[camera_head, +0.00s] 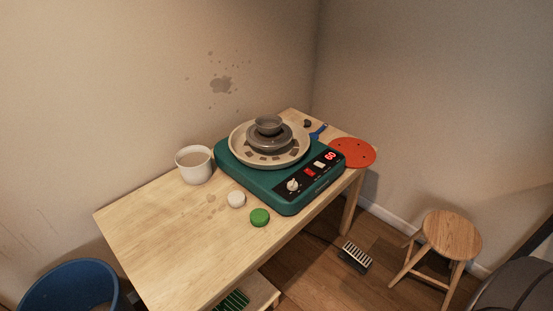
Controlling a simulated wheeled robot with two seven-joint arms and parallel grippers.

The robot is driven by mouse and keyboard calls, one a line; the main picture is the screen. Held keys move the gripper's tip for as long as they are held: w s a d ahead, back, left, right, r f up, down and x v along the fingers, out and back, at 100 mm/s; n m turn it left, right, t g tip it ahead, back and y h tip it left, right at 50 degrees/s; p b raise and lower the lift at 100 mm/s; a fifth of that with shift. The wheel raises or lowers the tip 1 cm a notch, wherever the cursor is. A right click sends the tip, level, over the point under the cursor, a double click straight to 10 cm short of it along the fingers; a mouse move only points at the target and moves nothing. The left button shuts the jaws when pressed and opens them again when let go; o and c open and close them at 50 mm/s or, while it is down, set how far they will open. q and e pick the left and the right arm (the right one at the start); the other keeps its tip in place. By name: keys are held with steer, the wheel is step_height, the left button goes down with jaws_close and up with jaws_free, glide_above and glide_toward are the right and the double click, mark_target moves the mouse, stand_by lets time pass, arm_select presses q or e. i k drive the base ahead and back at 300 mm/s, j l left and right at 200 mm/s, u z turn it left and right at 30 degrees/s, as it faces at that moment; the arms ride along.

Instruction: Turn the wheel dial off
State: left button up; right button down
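A green pottery wheel (270,194) sits on the wooden table. Its beige round tray holds a grey clay pot (268,128) on the wheel head. The black control panel (318,180) on its front right side has a white dial (292,184) at the left end. Right of the dial are a red switch (309,172), a white switch (319,163) and a lit red display (330,156) that seems to read 60. The dial's pointer setting is too small to tell. Neither gripper is in view.
A white mug (194,164), a white round piece (236,199) and a green round piece (260,217) stand left and front of the wheel. A stool (452,236), foot pedal (355,256) and blue bucket (40,290) are around the table.

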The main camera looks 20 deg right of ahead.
mark_target(293, 185)
steer(key=j+z, duration=0.15)
steer(key=z, duration=0.25)
steer(key=k+j+z, duration=0.1)
steer(key=z, duration=0.3)
steer(key=k+z, duration=0.15)
steer(key=z, duration=0.25)
steer(key=k+j+z, duration=0.1)
steer(key=z, duration=0.3)
steer(key=k, duration=0.15)
